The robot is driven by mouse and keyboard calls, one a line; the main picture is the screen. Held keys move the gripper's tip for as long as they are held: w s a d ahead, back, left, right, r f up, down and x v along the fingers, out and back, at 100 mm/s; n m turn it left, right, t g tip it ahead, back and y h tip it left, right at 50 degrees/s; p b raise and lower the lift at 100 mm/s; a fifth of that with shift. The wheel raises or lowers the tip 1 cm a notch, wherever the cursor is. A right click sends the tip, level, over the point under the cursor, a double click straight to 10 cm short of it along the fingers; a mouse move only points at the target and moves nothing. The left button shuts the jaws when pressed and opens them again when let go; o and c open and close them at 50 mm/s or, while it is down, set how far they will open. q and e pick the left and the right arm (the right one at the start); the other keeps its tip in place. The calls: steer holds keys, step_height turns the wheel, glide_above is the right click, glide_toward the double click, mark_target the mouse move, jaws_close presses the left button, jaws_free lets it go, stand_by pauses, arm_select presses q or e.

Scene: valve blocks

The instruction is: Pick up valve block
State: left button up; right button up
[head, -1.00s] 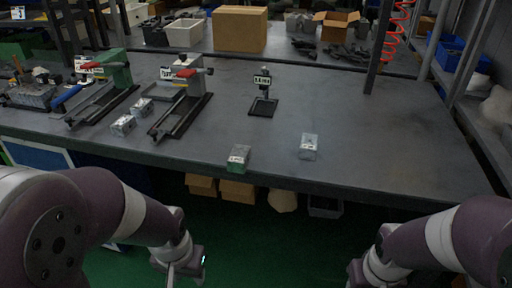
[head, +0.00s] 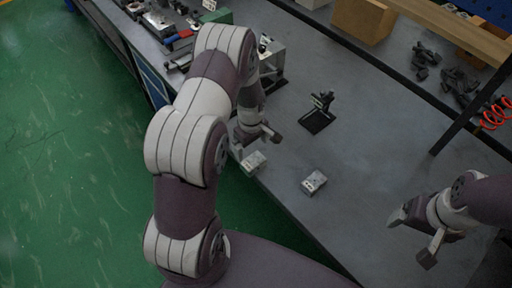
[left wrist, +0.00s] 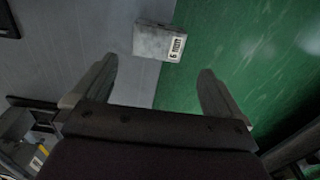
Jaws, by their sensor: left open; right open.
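A small grey valve block (head: 253,161) with a pale label lies at the table's front edge. A second valve block (head: 314,182) lies to its right on the table. My left gripper (head: 256,143) is open and empty, just above and behind the edge block. In the left wrist view one labelled block (left wrist: 158,42) lies beyond the open fingertips, roughly between them, near the table edge. My right gripper (head: 413,238) is open and empty over the right part of the table, away from both blocks.
A black stand (head: 318,115) is on the table behind the blocks. Vises and fixtures stand at the back left, partly hidden by my left arm. A cardboard box (head: 363,20) sits at the back. The table between the second block and my right gripper is clear.

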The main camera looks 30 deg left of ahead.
mark_target(253, 160)
arm_select(q)
steer(key=f, duration=0.3)
steer(key=f+p, duration=0.1)
steer(key=f, duration=0.2)
steer(key=f+p, duration=0.1)
steer(key=f, duration=0.3)
steer(key=shift+w+d, duration=0.1)
steer(key=shift+d, duration=0.15)
steer(key=shift+r, duration=0.1)
steer(key=c, duration=1.1)
